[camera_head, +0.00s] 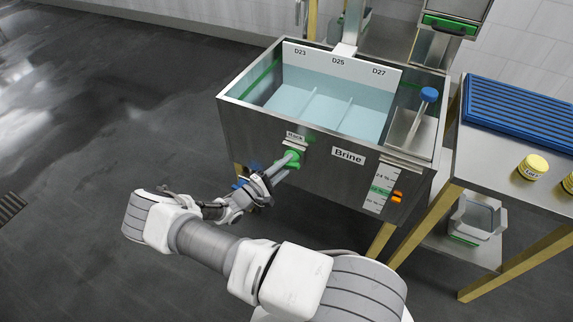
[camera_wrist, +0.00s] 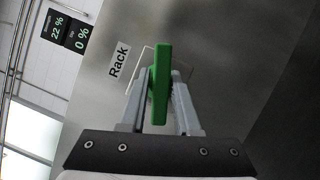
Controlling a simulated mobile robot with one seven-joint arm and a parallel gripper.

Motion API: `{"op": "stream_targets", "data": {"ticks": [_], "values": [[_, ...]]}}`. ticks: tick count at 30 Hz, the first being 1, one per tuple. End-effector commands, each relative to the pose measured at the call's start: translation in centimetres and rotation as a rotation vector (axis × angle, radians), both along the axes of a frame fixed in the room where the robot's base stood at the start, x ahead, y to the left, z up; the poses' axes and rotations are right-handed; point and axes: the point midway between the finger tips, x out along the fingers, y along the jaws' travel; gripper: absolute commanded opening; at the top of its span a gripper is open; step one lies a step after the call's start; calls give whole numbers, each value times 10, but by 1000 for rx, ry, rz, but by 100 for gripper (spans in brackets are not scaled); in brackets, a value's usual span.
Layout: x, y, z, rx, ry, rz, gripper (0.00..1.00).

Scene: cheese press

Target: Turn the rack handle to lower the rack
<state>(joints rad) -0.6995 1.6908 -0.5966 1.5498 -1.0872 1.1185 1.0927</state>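The green rack handle (camera_head: 292,159) is on the front wall of the steel brine tank (camera_head: 262,145), below the Rack label. In the wrist view the handle (camera_wrist: 160,85) is a green bar, upright in the picture. My gripper (camera_head: 284,166) reaches it from the front left. In the wrist view my gripper's fingers (camera_wrist: 161,80) lie on both sides of the bar and look closed against it. In the tank, a white panel (camera_head: 340,64) marked D23, D25 and D27 stands at the back above pale blue liquid (camera_head: 318,105) with thin dividers.
A Brine label (camera_head: 348,156) and a scale with orange buttons (camera_head: 397,196) are right of the handle. A blue-topped tool (camera_head: 428,95) stands at the tank's right end. A side table (camera_head: 500,160) holds a blue grate and yellow-lidded jars. The floor at left is clear.

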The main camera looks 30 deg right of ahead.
Motion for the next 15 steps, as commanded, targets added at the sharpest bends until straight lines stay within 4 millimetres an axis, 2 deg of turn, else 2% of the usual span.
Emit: {"op": "stream_targets", "data": {"ticks": [1, 3, 11, 15], "values": [[0, 0, 0, 0, 1, 0, 42], [0, 0, 0, 0, 1, 0, 52], [0, 1, -1, 1, 2, 0, 52], [-2, 9, -1, 1, 3, 2, 52]]}}
